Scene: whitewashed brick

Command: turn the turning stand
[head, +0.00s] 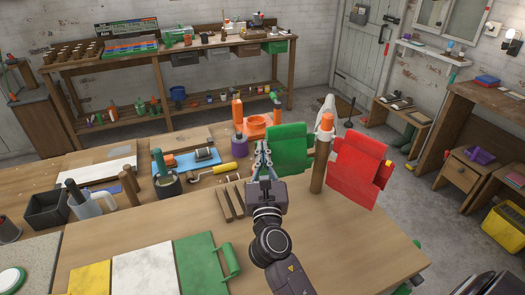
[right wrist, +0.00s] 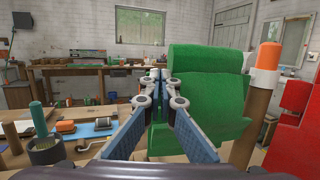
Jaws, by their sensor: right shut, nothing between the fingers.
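The turning stand appears to be the wooden post with an orange top (head: 322,155) at the table's right side, with a green panel (head: 290,150) on its left and a red panel (head: 358,170) on its right. How the panels join the post is not clear. In the right wrist view the green panel (right wrist: 207,85) stands large just beyond and right of the fingers, with the post (right wrist: 262,100) further right. My right gripper (head: 264,153) is shut and empty at the green panel's left edge; I cannot tell whether it touches. My left gripper is out of view.
A flat green board (head: 200,262) with a handle lies in front. Bare tabletop (head: 340,240) is free at front right.

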